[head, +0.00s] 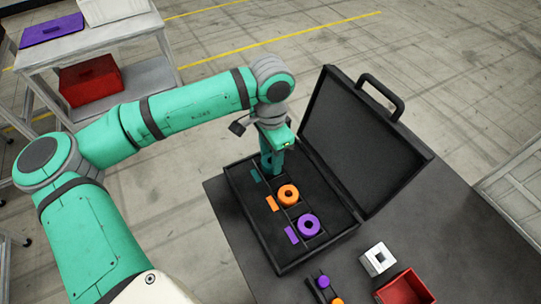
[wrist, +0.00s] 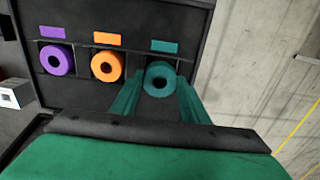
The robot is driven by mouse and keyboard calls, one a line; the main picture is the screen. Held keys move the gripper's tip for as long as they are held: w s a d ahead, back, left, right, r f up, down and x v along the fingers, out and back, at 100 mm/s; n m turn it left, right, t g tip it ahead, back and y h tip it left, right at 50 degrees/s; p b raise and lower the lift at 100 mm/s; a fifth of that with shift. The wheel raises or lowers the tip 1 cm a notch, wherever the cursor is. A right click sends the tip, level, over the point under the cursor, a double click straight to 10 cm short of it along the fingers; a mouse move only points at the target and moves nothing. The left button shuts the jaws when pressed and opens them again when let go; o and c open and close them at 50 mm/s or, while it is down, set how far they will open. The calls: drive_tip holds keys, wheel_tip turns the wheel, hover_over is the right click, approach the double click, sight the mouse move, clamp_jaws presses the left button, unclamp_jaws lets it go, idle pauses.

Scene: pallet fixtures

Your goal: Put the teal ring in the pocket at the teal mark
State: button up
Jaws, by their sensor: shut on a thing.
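The teal ring (wrist: 160,79) sits between the two fingertips of my gripper (wrist: 158,88) in the wrist view, in front of the teal mark (wrist: 164,46). It appears in or just over the pocket at that mark; I cannot tell whether it touches the floor of the pocket. My gripper is shut on the ring. In the head view my gripper (head: 272,160) reaches down into the far end of the open black case (head: 262,235), beside the teal mark (head: 255,175). The ring is hidden there by the gripper.
The orange ring (head: 288,194) and purple ring (head: 308,225) sit in neighbouring pockets by their own marks. The case lid (head: 355,140) stands open at the right. A white block (head: 377,260), a red bin (head: 405,290) and small purple and orange pieces lie on the dark table in front.

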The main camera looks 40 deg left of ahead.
drive_tip(key=shift+f, duration=1.15)
idle(0.5)
drive_tip(key=o, duration=1.6)
drive_tip(key=shift+o, duration=0.2)
drive_tip(key=shift+r, duration=4.5)
